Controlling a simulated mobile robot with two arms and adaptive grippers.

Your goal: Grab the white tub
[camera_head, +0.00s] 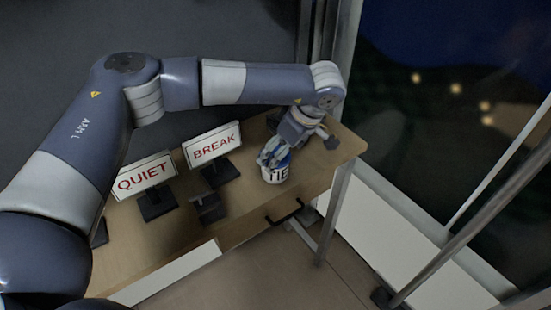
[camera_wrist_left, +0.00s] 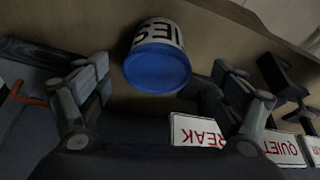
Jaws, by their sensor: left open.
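The white tub (camera_head: 276,175) has dark lettering on its side and stands upright on the wooden table near its front edge. In the left wrist view the tub (camera_wrist_left: 160,36) shows its blue lid (camera_wrist_left: 157,69) facing the camera. My left gripper (camera_head: 273,153) comes down at the tub from above and behind, hiding part of its top in the head view. In the left wrist view its fingers (camera_wrist_left: 160,75) are spread, one on each side of the lid, with visible gaps. My right gripper is not in view.
The QUIET sign (camera_head: 146,175) and the BREAK sign (camera_head: 212,144) stand on dark bases left of the tub. A small dark stand (camera_head: 208,207) is near the front edge. The wooden table (camera_head: 318,172) is bare right of the tub. A dark handle (camera_head: 285,212) is below the edge.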

